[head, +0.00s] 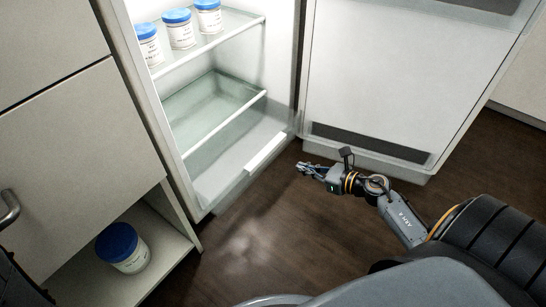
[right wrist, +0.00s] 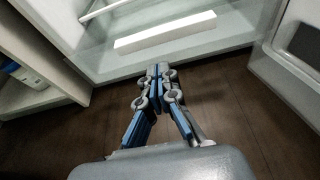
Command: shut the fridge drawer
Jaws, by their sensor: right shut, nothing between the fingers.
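The fridge drawer (head: 229,171) is a clear box at the bottom of the open fridge, with a white handle bar (head: 265,153) on its front. Its front stands out past the edge of the glass shelf above it. In the right wrist view the handle bar (right wrist: 165,32) lies just beyond my fingertips. My right gripper (head: 303,168) is shut and empty, low over the floor in front of the drawer's right end. It shows in the right wrist view (right wrist: 158,72) pointing at the drawer front, seemingly apart from it. My left gripper is not in view.
The fridge door (head: 385,75) stands open on the right, close to my right gripper. Blue-lidded jars (head: 180,30) stand on the upper shelf. A cabinet on the left holds a larger blue-lidded tub (head: 122,248). The brown floor (head: 255,235) before the drawer is clear.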

